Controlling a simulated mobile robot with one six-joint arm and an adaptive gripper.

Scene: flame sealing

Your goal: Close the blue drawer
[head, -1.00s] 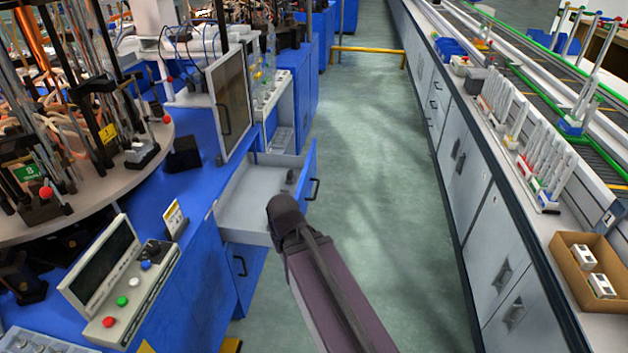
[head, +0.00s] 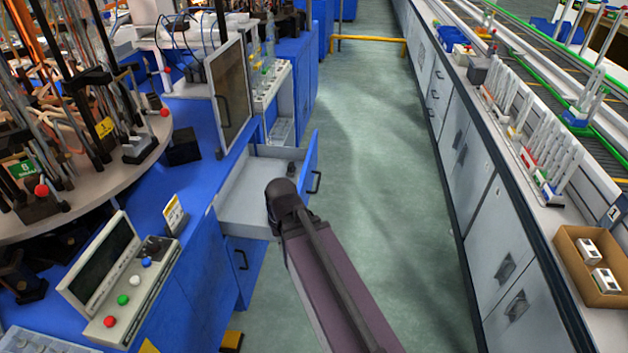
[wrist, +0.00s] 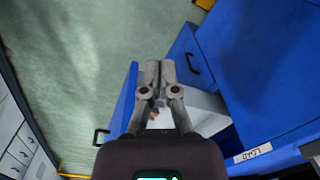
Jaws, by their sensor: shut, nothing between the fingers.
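The blue drawer (head: 309,172) stands pulled out from the blue machine cabinet, with its pale inside showing and a dark handle (head: 315,182) on its front. A small dark item lies inside it near the front. In the wrist view, the drawer's blue front (wrist: 124,104) is left of my gripper (wrist: 153,66), and its white inside shows to the right and below. My gripper is shut and empty, above or beside the drawer; I cannot tell whether it touches. In the head view my arm hides the gripper and part of the drawer.
A lower blue cabinet door with a handle (head: 241,260) is below the drawer. A framed panel (head: 230,97) stands above it on the cabinet. The green floor aisle (head: 385,150) is clear. A grey cabinet row (head: 490,225) lines the right side, with a cardboard box (head: 597,267) on top.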

